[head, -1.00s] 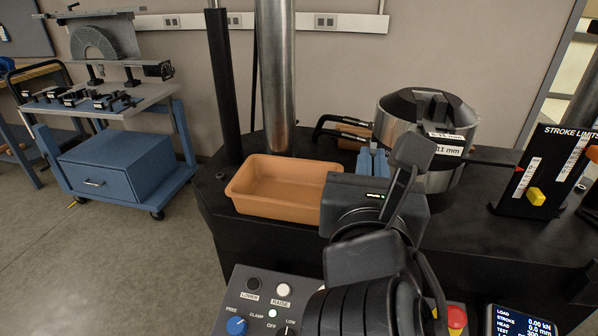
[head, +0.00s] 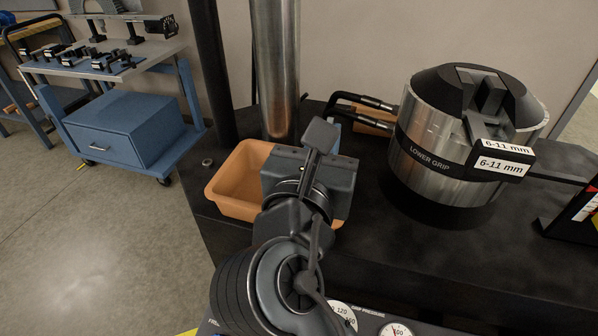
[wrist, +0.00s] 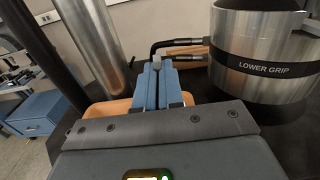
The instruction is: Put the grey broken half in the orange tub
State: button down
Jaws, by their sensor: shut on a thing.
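The orange tub (head: 228,190) stands on the black machine base, left of the lower grip, partly hidden by my arm. A strip of it shows in the wrist view (wrist: 106,108). My gripper (wrist: 157,72) has blue fingers shut on a small grey piece, the grey broken half (wrist: 157,60), at their tips. In the head view my wrist covers the tub's right part, and the held piece is hidden. I cannot tell whether the piece is over the tub or beyond its rim.
The steel lower grip (head: 440,150) stands to the right, with black hoses (head: 360,100) behind. A steel column (head: 277,70) and a black post (head: 212,70) rise behind the tub. A small nut (head: 207,162) lies left. A blue cart (head: 120,130) stands farther left.

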jog(key=shift+w+a+f, duration=0.1)
jog(key=shift+a+f, duration=0.5)
jog(key=shift+f, duration=0.4)
jog(key=shift+w+a+f, duration=0.15)
jog(key=shift+a+f, duration=0.4)
jog(key=shift+f, duration=0.5)
jog(key=shift+w+a+f, duration=0.1)
jog(key=shift+a+f, duration=0.5)
jog(key=shift+f, duration=0.4)
jog(key=shift+f, duration=0.1)
jog(key=c, duration=1.3)
grip_release()
jog(key=shift+o, duration=0.2)
jog(key=shift+s+b, duration=0.15)
jog(key=shift+b, duration=0.15)
jog(key=v, duration=1.1)
jog(key=shift+s+b, duration=0.35)
